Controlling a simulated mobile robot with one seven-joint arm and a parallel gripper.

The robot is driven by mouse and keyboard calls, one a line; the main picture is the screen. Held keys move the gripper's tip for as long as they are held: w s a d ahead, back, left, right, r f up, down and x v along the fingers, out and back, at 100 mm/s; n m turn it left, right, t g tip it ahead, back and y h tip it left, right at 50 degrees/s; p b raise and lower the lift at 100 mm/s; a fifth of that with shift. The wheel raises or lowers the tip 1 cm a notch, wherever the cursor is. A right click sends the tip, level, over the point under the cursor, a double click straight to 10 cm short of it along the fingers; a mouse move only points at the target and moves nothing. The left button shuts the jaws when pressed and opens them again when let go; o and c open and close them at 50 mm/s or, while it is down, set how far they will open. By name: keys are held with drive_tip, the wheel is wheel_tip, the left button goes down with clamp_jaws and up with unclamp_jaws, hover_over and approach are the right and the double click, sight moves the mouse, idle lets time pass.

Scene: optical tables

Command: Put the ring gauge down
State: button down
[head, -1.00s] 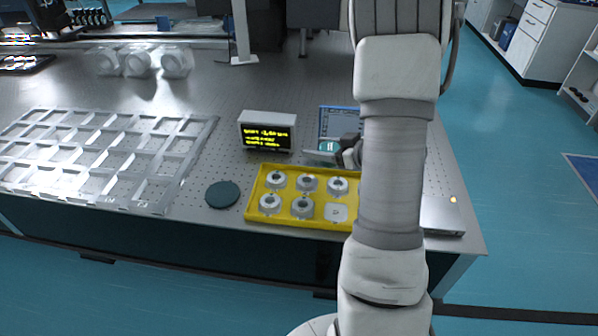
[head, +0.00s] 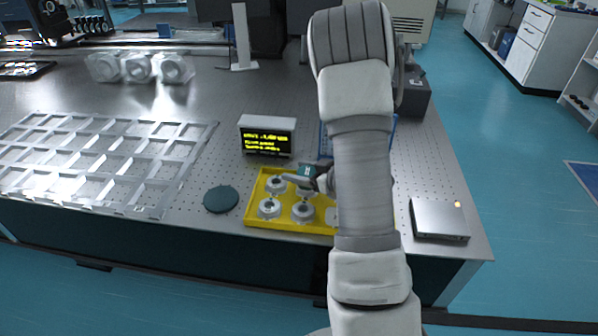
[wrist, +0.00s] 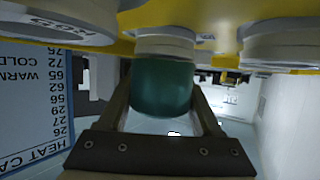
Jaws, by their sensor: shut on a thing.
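My gripper (head: 316,178) is over the right part of the yellow tray (head: 285,227). It is shut on the ring gauge (head: 305,172), a dark teal round piece; its teal side shows between the fingers in the wrist view (wrist: 162,84). In that view a pale ring-shaped piece (wrist: 165,45) overlaps the gauge's upper edge; I cannot tell whether they touch. Grey ring-shaped pieces stand in the tray's left columns, such as one at the front left (head: 269,208). My arm hides the tray's right side.
A dark teal disc (head: 221,199) lies left of the tray. A small display (head: 267,136) stands behind it. A printed card (wrist: 30,95) is close by in the wrist view. A grey flat box (head: 440,219) is at the right. A grid rack (head: 150,205) covers the left.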

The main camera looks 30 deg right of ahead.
drive_tip(key=shift+f, duration=0.2)
drive_tip(key=shift+c, duration=0.3)
unclamp_jaws()
drive_tip(key=shift+r, duration=0.15)
